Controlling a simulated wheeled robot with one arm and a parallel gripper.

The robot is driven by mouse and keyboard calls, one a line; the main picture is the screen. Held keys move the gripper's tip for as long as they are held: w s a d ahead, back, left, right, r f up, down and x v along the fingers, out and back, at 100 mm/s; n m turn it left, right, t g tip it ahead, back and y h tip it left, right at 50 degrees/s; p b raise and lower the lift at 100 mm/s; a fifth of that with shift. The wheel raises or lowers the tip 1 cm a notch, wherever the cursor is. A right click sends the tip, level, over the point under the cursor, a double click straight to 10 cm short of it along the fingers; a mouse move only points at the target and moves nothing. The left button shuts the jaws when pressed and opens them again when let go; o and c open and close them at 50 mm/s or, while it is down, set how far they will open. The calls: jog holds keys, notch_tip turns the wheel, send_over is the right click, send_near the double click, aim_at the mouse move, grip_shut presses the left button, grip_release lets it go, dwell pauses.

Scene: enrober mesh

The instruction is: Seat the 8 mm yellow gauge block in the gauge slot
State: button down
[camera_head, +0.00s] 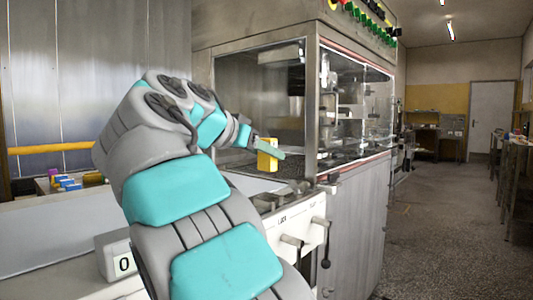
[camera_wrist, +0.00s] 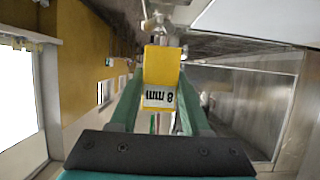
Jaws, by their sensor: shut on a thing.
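The yellow gauge block (camera_wrist: 162,68) is held between the two green fingers of my gripper (camera_wrist: 158,108). Its white label reads 8 mm, upside down in the wrist view. In the head view the yellow block (camera_head: 266,160) is upright at the end of my arm, in front of the opening of the steel enrober machine (camera_head: 353,215). My gripper (camera_head: 270,150) is shut on it. I cannot make out the gauge slot in either view. Whether the block touches anything below it cannot be told.
A tray with several coloured blocks (camera_head: 68,184) stands at the left. A white box marked 0 (camera_head: 117,262) is at lower left. A white panel with levers (camera_head: 290,232) lies below the block. Glass guards (camera_head: 355,105) enclose the machine.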

jog(key=shift+f+b, duration=2.15)
jog(key=shift+f, duration=0.3)
jog(key=shift+f+b, duration=1.7)
jog(key=shift+b, duration=0.2)
jog(key=shift+r, duration=0.1)
jog(key=shift+r+p, duration=1.35)
jog(key=shift+f+b, duration=0.95)
jog(key=shift+f, duration=0.05)
dwell(1.2)
